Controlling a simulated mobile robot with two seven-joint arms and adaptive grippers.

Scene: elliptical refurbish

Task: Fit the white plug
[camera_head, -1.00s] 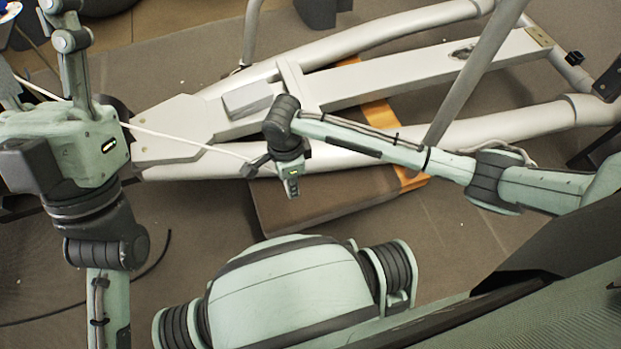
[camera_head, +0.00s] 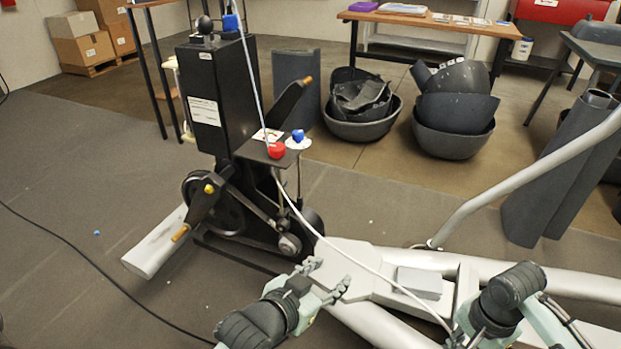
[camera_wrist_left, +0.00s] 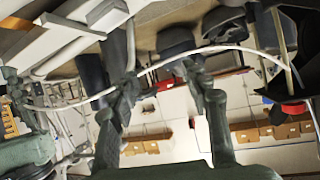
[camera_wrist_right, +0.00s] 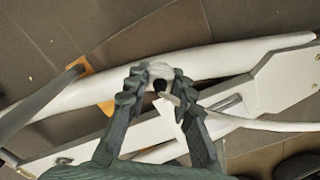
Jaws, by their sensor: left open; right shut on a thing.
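The white cable (camera_head: 345,252) runs from the small black shelf on the machine down to my right gripper. The plug is not clearly seen in the head view. My left gripper (camera_head: 328,276) is open over the frame's left end, beside the cable. In the left wrist view, the cable (camera_wrist_left: 225,47) crosses near the open fingers (camera_wrist_left: 160,75).
The black machine (camera_head: 225,95) stands left of the frame (camera_head: 335,250). Its small shelf holds a red knob (camera_head: 276,150) and a white-and-blue piece (camera_head: 298,140). A grey block (camera_head: 420,283) lies on the frame. A dark floor cable (camera_head: 90,270) crosses open floor at left.

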